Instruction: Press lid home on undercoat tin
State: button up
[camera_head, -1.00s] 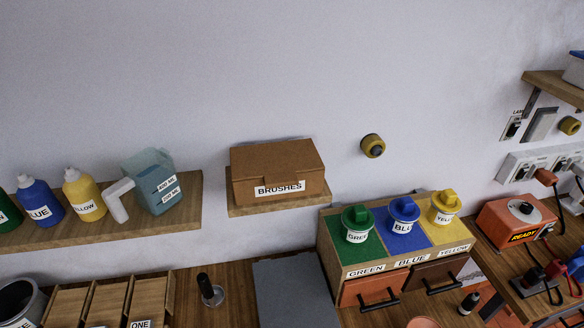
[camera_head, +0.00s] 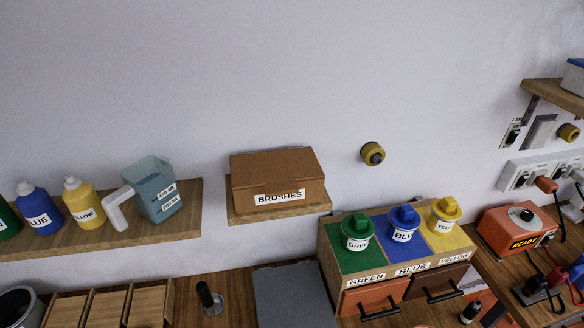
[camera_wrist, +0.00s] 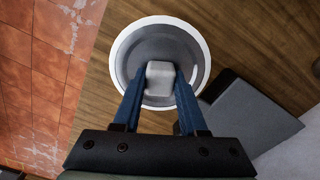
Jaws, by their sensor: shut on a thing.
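In the wrist view, my gripper (camera_wrist: 160,72) is shut on a pale grey block-shaped knob (camera_wrist: 160,85) between its two blue fingers. Around and below the knob is a round vessel with a white rim and grey inside (camera_wrist: 122,50), which looks like the undercoat tin, though no label shows. The knob sits near the middle of the ring. I cannot tell the lid's edge from the tin's inside, nor whether the lid is seated or level. The near part of the ring is hidden by the fingers. My gripper and this tin are not in the head view.
The tin stands on a wooden bench (camera_wrist: 235,35) beside a grey slab (camera_wrist: 240,115); red floor tiles (camera_wrist: 50,70) lie beyond the bench edge. In the head view, the slab (camera_head: 292,295) lies left of the unit with green, blue and yellow pots (camera_head: 400,265). A brushes box (camera_head: 275,180) is shelved above.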

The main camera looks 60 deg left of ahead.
jog(key=shift+f, duration=0.15)
jog(key=o, duration=1.2)
notch_tip(320, 180, up, 13)
jog(key=b, duration=0.1)
jog(key=shift+b, duration=0.3)
